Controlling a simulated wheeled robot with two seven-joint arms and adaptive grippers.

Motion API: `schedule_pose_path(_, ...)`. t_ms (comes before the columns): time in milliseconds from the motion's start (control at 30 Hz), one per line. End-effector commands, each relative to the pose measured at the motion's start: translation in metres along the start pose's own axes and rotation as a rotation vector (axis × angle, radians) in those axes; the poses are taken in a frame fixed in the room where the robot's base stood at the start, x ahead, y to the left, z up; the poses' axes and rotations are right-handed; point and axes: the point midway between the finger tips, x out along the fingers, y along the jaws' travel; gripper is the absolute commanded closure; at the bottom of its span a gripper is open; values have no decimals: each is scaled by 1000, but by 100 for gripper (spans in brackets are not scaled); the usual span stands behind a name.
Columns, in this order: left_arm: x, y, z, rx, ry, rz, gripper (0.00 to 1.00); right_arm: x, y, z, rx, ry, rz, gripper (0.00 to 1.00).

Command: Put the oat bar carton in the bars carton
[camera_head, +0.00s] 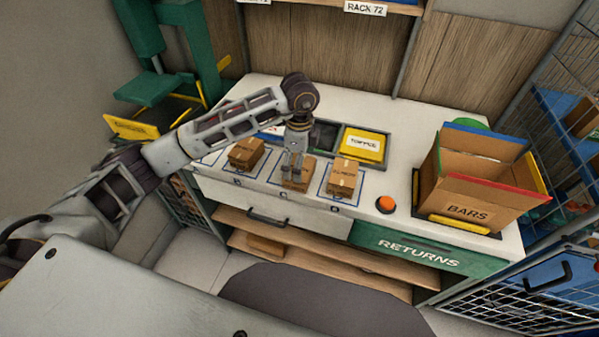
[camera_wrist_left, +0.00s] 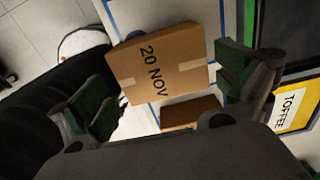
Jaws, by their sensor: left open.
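Three small brown cartons sit in blue-outlined spots on the white counter: a left carton (camera_head: 247,153), a middle carton (camera_head: 300,184) and a right carton (camera_head: 343,179). Their labels are too small to tell which is oat. My left gripper (camera_head: 292,173) points down at the middle carton, partly covering it. In the left wrist view, my open left gripper (camera_wrist_left: 165,92) shows a carton marked "20 NOV" (camera_wrist_left: 165,62) beyond and between its fingers; contact cannot be told. Another carton (camera_wrist_left: 190,112) is partly hidden. The open bars carton (camera_head: 467,211) stands at the counter's right, its flaps up.
An orange button (camera_head: 386,204) lies between the right carton and the bars carton. A yellow "TOFFEE" bin (camera_head: 364,145) is set behind the cartons. A green "RETURNS" drawer (camera_head: 420,249) is below the counter front. A wire cage (camera_head: 565,130) stands at the right.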

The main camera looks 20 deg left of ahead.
Motion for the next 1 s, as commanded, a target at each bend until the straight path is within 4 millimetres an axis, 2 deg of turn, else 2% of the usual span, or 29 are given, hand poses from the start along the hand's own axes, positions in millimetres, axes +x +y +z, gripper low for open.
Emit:
schedule_pose_path(400, 41, -1, 0, 0, -1, 2, 0, -9, -9, -9, 3, 10, -10, 60)
schedule_pose_path(667, 46, -1, 0, 0, -1, 0, 0, -9, -17, -9, 5, 10, -18, 60)
schedule_pose_path(933, 45, -1, 0, 0, -1, 1, 0, -9, -16, -6, 4, 6, -17, 60)
schedule_pose_path(1000, 45, -1, 0, 0, -1, 1, 6, -9, -13, -5, 3, 6, -14, 60)
